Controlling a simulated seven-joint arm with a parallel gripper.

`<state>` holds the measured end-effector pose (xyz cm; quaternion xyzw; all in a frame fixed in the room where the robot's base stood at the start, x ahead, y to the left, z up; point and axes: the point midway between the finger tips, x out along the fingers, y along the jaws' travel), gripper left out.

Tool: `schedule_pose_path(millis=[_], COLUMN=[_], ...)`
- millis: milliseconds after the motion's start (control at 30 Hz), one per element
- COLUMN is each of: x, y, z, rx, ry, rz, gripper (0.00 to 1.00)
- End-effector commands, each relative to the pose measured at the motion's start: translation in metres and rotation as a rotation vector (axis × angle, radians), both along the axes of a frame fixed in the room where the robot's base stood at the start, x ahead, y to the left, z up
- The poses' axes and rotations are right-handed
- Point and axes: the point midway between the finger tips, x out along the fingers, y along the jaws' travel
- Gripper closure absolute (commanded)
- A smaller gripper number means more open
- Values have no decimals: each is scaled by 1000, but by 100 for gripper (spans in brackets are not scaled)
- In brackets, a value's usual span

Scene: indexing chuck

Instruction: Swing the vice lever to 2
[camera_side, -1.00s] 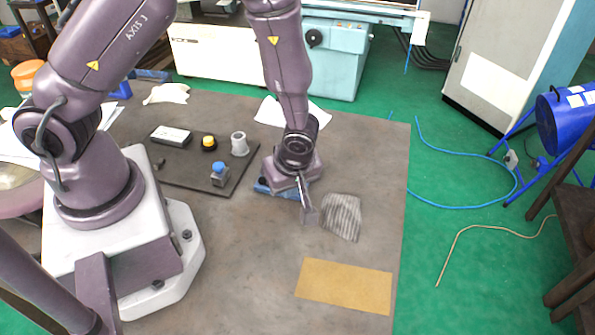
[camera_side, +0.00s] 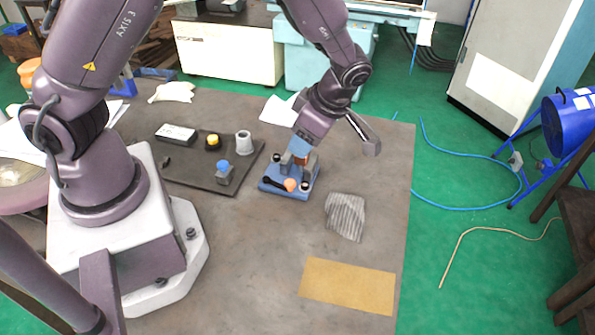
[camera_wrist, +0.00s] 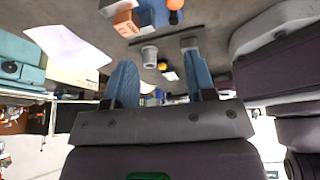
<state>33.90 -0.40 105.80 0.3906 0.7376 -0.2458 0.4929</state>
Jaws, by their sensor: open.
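The blue vice (camera_side: 272,186) stands on the bench right of the dark plate, with grey jaws and an orange-brown block (camera_side: 301,161) between them. Its black lever (camera_side: 273,182) has an orange knob (camera_side: 290,185) at the front; the vice (camera_wrist: 152,14) and knob (camera_wrist: 174,4) also show at the top of the wrist view. Position numbers are not readable. Contact with the vice cannot be told.
A striped cloth (camera_side: 345,216) and a tan sheet (camera_side: 347,285) lie in front. The front bench is mostly clear.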

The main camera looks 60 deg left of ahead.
Motion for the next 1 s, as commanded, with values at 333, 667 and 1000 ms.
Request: schedule_pose_path(millis=[333, 667, 1000], x=[22, 0, -21], y=[-4, 1, 7], z=[20, -29, -85], rx=[-29, -21, -24], ry=[6, 7, 6], rz=[720, 722, 719], gripper=[50, 50, 50])
